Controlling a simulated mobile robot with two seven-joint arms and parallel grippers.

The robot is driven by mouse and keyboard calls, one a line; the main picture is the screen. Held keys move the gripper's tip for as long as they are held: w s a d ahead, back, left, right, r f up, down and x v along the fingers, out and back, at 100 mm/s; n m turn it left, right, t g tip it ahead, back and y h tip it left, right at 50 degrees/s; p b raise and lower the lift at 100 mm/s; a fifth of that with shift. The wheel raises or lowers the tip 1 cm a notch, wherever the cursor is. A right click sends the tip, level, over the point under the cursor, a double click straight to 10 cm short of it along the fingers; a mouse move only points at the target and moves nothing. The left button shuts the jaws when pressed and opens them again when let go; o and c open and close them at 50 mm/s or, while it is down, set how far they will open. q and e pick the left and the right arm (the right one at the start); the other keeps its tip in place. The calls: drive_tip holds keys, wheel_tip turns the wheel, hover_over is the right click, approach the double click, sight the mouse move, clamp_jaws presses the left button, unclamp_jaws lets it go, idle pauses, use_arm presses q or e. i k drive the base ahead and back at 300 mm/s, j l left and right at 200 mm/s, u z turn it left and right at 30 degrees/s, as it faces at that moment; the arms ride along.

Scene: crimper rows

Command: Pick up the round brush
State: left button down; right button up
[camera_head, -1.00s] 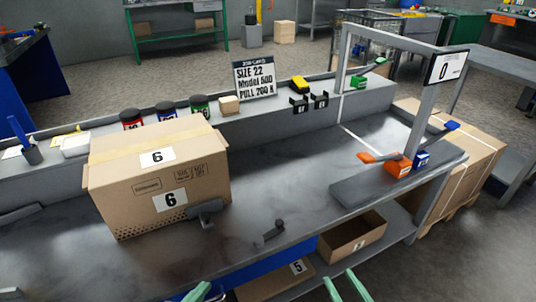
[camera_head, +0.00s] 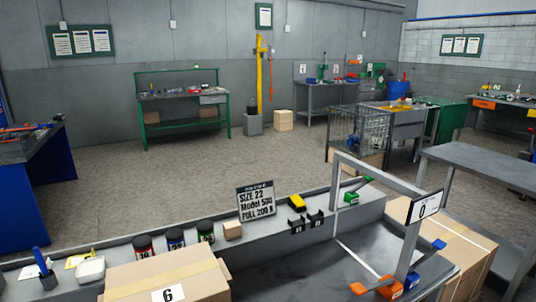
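I cannot make out a round brush for certain in the head view. A dark cup with a blue-handled tool (camera_head: 42,264) stands at the far left of the raised shelf; what the tool is, I cannot tell. Much of the near bench top lies below the picture's edge or behind the cardboard box (camera_head: 195,270). Neither of my grippers shows in this view.
On the raised shelf (camera_head: 330,222) are several jars (camera_head: 174,240), a small wooden block (camera_head: 233,231), a sign (camera_head: 256,200) and a yellow tool (camera_head: 297,203). A metal frame (camera_head: 375,176) rises at the bench's right. Open floor (camera_head: 150,185) lies behind.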

sight(40, 260)
drive_tip(key=u, duration=1.5)
